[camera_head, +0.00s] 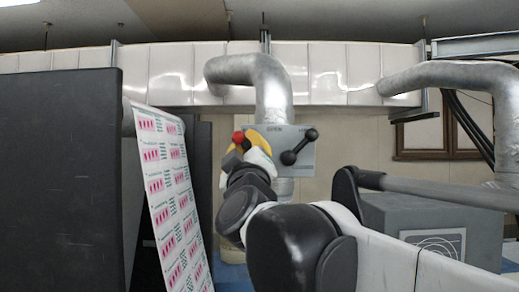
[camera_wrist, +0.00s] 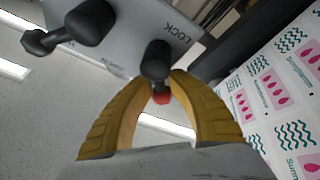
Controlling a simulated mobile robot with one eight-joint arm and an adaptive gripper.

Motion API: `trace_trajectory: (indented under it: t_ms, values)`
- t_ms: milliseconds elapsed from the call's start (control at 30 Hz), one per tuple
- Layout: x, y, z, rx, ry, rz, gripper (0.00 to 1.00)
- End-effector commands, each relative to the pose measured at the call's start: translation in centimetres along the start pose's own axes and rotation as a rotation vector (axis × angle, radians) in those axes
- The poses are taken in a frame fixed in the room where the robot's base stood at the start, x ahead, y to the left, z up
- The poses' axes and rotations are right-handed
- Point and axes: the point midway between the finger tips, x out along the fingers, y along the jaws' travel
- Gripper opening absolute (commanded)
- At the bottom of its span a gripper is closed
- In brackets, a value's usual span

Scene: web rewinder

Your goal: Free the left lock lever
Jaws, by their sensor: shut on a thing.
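A grey panel (camera_head: 318,158) carries two black levers; it also shows in the wrist view (camera_wrist: 130,48), with the word LOCK on it. The left lock lever (camera_wrist: 156,62) has a black knob and a red end (camera_head: 238,136). My gripper (camera_wrist: 161,90) has yellow fingers closed around this lever near its red end. In the head view my gripper (camera_head: 260,142) is at the panel's left side and hides most of the left lever. The right lever (camera_head: 299,146) is a black bar with a knob at each end, slanting up to the right, untouched.
A printed web (camera_head: 168,190) with pink marks hangs to the left, close beside my gripper. A large dark panel (camera_head: 62,180) fills the left. A silver duct (camera_head: 268,85) runs behind the lever panel. A grey box (camera_head: 430,222) stands at the right.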

Motion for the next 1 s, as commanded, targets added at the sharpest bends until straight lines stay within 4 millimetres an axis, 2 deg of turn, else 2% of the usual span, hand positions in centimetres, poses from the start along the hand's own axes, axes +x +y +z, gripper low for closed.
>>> trace_trajectory:
  t_ms: [400, 933, 967, 1000]
  values:
    - [0.17, 0.68, -0.12, 0.158, -0.032, 0.067, 0.00]
    - [0.20, 0.83, -0.10, 0.176, -0.036, 0.077, 0.00]
    - [0.20, 0.83, -0.10, 0.176, -0.036, 0.077, 0.29]
    - [0.20, 0.82, -0.09, 0.176, -0.036, 0.077, 0.41]
